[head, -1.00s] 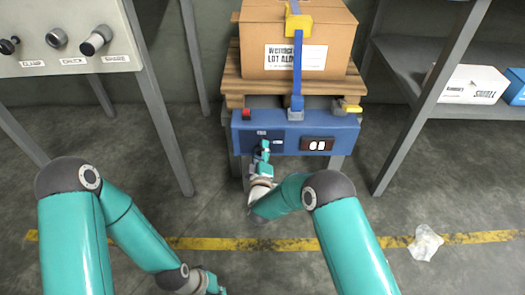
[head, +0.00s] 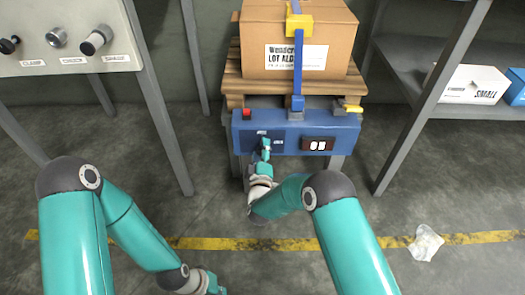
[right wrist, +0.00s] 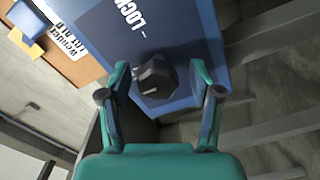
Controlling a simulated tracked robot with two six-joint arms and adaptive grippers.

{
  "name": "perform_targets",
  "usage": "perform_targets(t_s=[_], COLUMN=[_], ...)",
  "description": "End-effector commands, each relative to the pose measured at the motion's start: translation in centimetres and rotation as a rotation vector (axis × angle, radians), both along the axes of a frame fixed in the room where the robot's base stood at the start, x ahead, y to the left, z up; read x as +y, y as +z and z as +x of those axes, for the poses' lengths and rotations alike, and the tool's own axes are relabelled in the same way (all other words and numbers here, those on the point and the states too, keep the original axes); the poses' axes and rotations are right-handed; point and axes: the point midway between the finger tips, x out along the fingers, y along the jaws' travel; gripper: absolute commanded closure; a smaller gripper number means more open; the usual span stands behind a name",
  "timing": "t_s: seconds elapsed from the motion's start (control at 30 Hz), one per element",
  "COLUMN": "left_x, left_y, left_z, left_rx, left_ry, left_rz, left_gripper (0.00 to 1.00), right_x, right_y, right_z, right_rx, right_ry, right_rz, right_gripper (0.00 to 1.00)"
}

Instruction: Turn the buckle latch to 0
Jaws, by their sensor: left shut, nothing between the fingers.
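A dark, faceted knob (right wrist: 156,78) sits on the front of the blue unit (head: 238,140), by white lettering that reads "LOCK" in the right wrist view. I cannot tell for sure that this knob is the buckle latch. My right gripper (right wrist: 160,98) is open, with a finger on each side of the knob and a gap showing at both sides. In the head view the right gripper (head: 265,148) hides most of the knob. My left gripper (head: 218,291) is shut and empty at the bottom edge.
A red button (head: 247,113) is on the unit. Crumpled plastic (head: 426,243) lies on the floor.

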Motion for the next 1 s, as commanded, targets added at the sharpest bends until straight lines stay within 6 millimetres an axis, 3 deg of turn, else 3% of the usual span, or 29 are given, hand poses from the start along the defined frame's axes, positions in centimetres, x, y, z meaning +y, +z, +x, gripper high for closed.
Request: perform_targets(t_s=[0.2,0.37,0.8,1.0], left_x=[0.0,0.0,0.0,0.0], left_y=[0.1,0.1,0.1,0.1], left_z=[0.0,0.0,0.0,0.0], left_rx=[0.0,0.0,0.0,0.0], left_ry=[0.0,0.0,0.0,0.0], left_rz=[0.0,0.0,0.0,0.0], left_gripper=[1.0,1.0,1.0,1.0], right_x=[0.0,0.0,0.1,0.0], right_y=[0.0,-0.1,-0.1,-0.1], right_z=[-0.2,-1.6,-9.8,-11.7], right_rx=[0.0,0.002,0.003,0.002], right_ry=[-0.001,0.0,0.003,0.001], right_rz=[0.0,-0.001,-0.001,0.0], right_gripper=[0.36,0.36,0.36,0.36])
